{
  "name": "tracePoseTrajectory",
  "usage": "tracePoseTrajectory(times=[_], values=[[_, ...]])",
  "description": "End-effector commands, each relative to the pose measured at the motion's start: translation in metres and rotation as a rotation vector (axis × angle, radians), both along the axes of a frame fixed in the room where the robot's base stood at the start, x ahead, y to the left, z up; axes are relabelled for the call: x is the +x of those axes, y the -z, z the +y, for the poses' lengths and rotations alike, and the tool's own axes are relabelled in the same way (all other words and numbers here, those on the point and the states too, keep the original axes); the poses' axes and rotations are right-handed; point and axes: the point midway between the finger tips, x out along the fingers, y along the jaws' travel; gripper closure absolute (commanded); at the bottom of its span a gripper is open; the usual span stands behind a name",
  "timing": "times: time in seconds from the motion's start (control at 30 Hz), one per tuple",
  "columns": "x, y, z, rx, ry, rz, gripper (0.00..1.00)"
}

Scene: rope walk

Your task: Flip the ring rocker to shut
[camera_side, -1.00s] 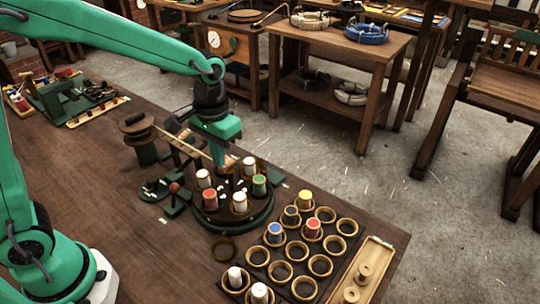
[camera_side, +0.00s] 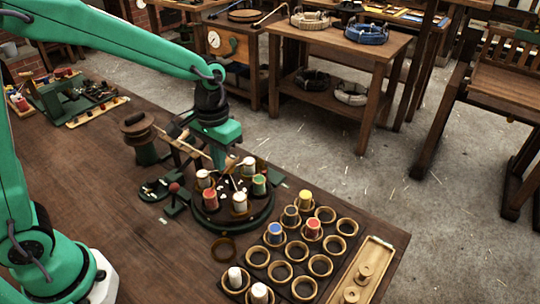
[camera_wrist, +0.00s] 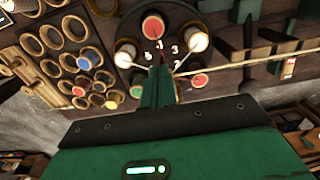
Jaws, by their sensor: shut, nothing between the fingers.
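My gripper (camera_side: 220,158) points down over the round dark-green ring stand (camera_side: 253,222), with its fingers close together. In the wrist view the shut fingers (camera_wrist: 158,72) reach toward the numbered middle of the stand, and nothing shows between them. Bobbins with white, red and green tops stand around the stand, including a red-topped one (camera_wrist: 153,27) in the wrist view. Pale strands run from two white-topped bobbins toward the middle. I cannot make out the ring rocker or its position; my fingers cover part of the middle. A red-knobbed lever (camera_side: 174,188) stands left of the stand.
A wooden reel on a post (camera_side: 137,125) stands behind left, with a thin rod reaching toward the stand. A dark rack of wooden rings (camera_side: 283,270), some holding bobbins, and a wooden tray (camera_side: 376,257) lie at front right. The table's left middle is clear.

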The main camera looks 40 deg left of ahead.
Motion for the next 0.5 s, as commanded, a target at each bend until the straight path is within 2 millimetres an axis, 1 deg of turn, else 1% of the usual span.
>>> tracePoseTrajectory(times=[0.5], values=[[0.000, -0.028, 0.000, -0.001, 0.000, -0.003, 1.00]])
